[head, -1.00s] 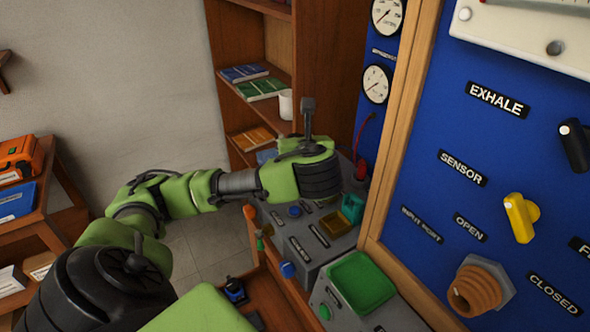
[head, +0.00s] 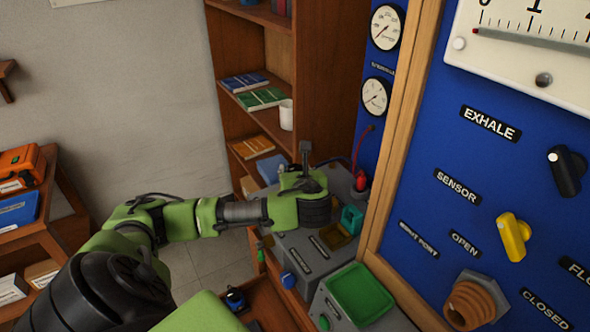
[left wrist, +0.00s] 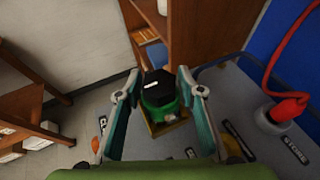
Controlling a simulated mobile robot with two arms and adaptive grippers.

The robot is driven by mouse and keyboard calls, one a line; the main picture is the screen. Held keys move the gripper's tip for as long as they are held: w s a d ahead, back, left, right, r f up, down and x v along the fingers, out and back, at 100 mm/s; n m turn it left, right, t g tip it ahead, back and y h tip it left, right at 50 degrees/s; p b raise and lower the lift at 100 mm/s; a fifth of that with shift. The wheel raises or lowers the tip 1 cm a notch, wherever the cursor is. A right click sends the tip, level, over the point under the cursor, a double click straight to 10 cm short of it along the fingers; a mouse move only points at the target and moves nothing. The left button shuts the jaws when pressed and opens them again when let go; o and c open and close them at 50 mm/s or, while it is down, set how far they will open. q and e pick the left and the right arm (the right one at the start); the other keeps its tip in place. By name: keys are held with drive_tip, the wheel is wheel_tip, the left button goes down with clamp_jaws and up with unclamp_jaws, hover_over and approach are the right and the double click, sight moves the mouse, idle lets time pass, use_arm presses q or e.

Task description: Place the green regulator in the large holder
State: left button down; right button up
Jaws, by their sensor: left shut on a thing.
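In the left wrist view the gripper (left wrist: 158,92) is shut on the green regulator (left wrist: 158,97), which has a black top and stands between both fingers. A yellow-brown square holder (left wrist: 168,124) shows directly below and around the regulator's base; I cannot tell whether the regulator rests in it. My right gripper is out of view.
A blue panel (head: 440,205) with knobs and gauges stands at the right. A red plug with a cable (head: 362,182) rises close to the gripper. A green tray (head: 358,292) lies nearer me. A wooden shelf (head: 240,60) stands behind the console.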

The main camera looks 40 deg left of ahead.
use_arm(q)
drive_tip(key=c, duration=1.4)
unclamp_jaws()
drive_tip(key=shift+f, duration=0.1)
drive_tip(key=p+v, duration=0.2)
drive_tip(key=v, duration=1)
